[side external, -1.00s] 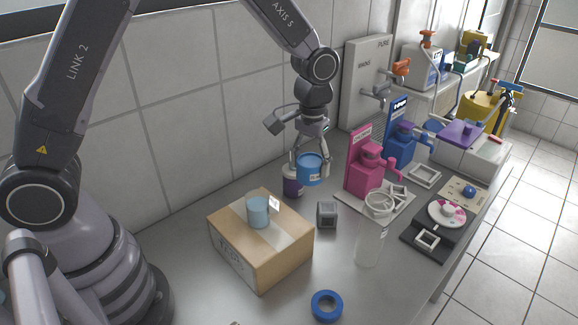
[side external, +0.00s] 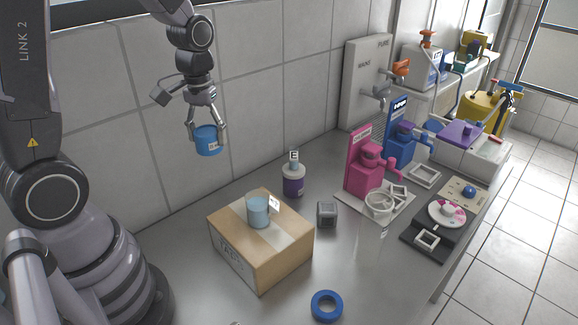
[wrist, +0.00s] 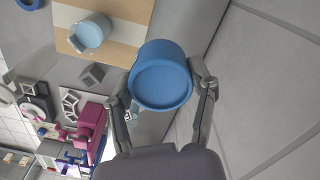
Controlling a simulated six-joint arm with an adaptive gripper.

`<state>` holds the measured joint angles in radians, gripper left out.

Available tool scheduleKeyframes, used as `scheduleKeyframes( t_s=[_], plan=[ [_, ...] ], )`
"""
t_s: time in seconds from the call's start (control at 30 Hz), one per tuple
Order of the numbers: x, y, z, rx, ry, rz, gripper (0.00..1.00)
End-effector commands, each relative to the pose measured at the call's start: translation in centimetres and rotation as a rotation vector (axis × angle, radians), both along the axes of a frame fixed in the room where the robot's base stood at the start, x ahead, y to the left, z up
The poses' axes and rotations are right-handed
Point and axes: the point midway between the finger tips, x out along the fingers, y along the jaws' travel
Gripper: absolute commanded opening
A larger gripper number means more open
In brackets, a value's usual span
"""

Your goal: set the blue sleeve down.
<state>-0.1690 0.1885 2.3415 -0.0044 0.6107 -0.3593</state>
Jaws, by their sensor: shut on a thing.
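The blue sleeve (side external: 207,141) is a short blue cup-like ring with a small white label. My gripper (side external: 207,134) is shut on it and holds it in the air, above and behind the cardboard box, near the tiled wall. In the wrist view the sleeve (wrist: 161,78) sits between the two fingers of my gripper (wrist: 162,88). In that view its round recessed face is toward the camera. The underside of the sleeve is hidden.
A cardboard box (side external: 246,262) bears a light blue cup (side external: 257,212) with a tag. A purple-and-white jar (side external: 293,183) and a grey cube (side external: 327,215) stand nearby. A blue ring (side external: 327,306) lies in front. Pink (side external: 364,172) and blue stands are right.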

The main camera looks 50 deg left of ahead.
Motion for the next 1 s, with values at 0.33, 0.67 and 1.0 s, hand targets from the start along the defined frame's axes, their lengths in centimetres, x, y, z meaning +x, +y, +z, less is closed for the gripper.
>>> scheduleKeyframes(
  t_s=[0.33,0.67,1.0],
  plan=[
    [-2.9,1.6,-3.5,-0.002,0.008,0.056,0.19],
    [-2.8,1.6,-9.5,-0.002,0.007,0.056,0.19],
    [0.4,2.4,-12.7,0.0,-0.001,0.055,0.19]
  ],
)
